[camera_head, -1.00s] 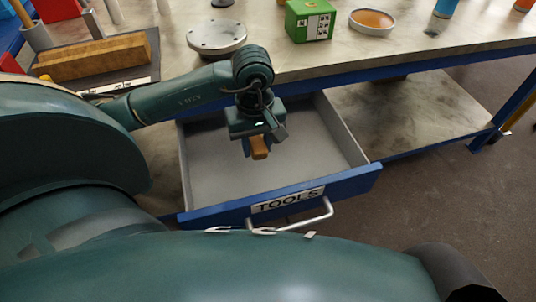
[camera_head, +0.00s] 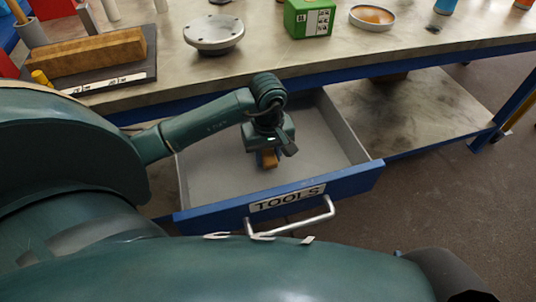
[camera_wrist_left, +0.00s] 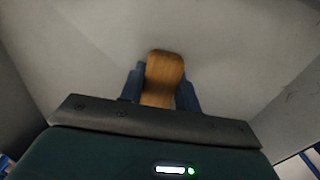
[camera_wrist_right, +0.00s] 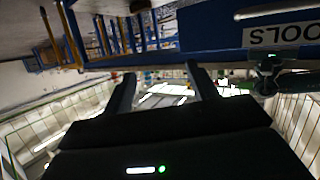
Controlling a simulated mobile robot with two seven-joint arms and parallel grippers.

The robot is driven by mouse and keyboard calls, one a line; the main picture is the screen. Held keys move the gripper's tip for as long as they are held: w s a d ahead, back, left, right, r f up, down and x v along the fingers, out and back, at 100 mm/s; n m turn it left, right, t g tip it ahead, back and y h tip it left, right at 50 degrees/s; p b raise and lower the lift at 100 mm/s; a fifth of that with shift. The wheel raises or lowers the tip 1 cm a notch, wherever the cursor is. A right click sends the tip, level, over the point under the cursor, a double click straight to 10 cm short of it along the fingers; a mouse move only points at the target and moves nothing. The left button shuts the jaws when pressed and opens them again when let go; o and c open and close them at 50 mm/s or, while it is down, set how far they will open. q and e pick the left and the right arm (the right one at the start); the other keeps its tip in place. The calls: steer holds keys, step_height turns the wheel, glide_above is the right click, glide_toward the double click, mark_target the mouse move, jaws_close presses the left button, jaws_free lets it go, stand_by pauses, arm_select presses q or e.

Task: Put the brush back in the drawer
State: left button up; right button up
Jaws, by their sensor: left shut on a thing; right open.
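The brush (camera_wrist_left: 164,78) shows as a wooden handle between the fingers of my left gripper (camera_wrist_left: 160,88) in the left wrist view. In the head view my left gripper (camera_head: 268,155) is inside the open drawer's outline, shut on the brush (camera_head: 269,159). The brush's bristles are hidden. The drawer (camera_head: 320,193) is pulled out, grey inside, with a blue front, a TOOLS label and a metal handle. Whether the brush touches the drawer floor, I cannot tell. My right gripper (camera_wrist_right: 160,90) is open and empty in the right wrist view, apart from the drawer front (camera_wrist_right: 225,35).
The workbench top (camera_head: 290,55) above the drawer holds a flanged disc (camera_head: 213,32), a green box (camera_head: 309,18), a dish (camera_head: 372,17) and a wooden block (camera_head: 95,52). A lower shelf (camera_head: 420,110) is bare at the right. The drawer's visible floor is clear around the gripper.

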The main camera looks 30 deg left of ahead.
arm_select(q)
steer(key=shift+f, duration=0.15)
steer(key=o, duration=1.1)
